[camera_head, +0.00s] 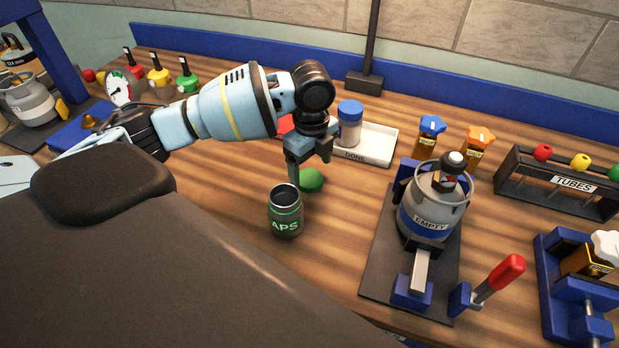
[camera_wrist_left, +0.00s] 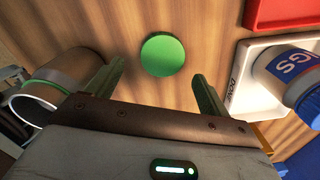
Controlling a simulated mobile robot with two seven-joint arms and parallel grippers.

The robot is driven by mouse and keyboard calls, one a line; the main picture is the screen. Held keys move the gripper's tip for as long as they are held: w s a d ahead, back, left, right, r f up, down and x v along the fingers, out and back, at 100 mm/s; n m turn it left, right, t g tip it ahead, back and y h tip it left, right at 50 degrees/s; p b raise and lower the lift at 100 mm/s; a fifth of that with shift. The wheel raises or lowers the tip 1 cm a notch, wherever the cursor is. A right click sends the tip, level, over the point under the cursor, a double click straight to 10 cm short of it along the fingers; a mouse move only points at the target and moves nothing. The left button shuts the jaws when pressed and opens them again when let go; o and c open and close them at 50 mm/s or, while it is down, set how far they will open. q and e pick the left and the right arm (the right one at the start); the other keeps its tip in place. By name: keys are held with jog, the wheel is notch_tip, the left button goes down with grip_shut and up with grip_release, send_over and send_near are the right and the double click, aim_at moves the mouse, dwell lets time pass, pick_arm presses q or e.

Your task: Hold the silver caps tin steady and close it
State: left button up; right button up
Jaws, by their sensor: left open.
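The silver caps tin (camera_head: 285,212) stands upright and open on the wooden table, its green band lettered "APS" in the part that shows. In the left wrist view the tin (camera_wrist_left: 48,84) is at the left edge, outside the fingers. A round green lid (camera_head: 311,181) lies flat on the table just behind and right of the tin. My left gripper (camera_head: 309,165) points down above the lid, open and empty. In the left wrist view the green lid (camera_wrist_left: 162,54) lies beyond and between the two spread fingertips, untouched. My right gripper is not in view.
A white "DONE" tray (camera_head: 378,147) holds a blue-capped jar (camera_head: 349,124) behind my left gripper. A red item (camera_head: 287,124) is partly hidden by the gripper. Right of the tin, a clamp stand holds an "EMPTY" canister (camera_head: 428,205). Table in front of the tin is clear.

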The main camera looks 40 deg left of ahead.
aim_at(311, 179)
pick_arm(q)
jog(key=shift+w+f, duration=0.1)
jog(key=shift+f, duration=1.7)
jog(key=shift+c, duration=0.2)
jog(key=c, duration=1)
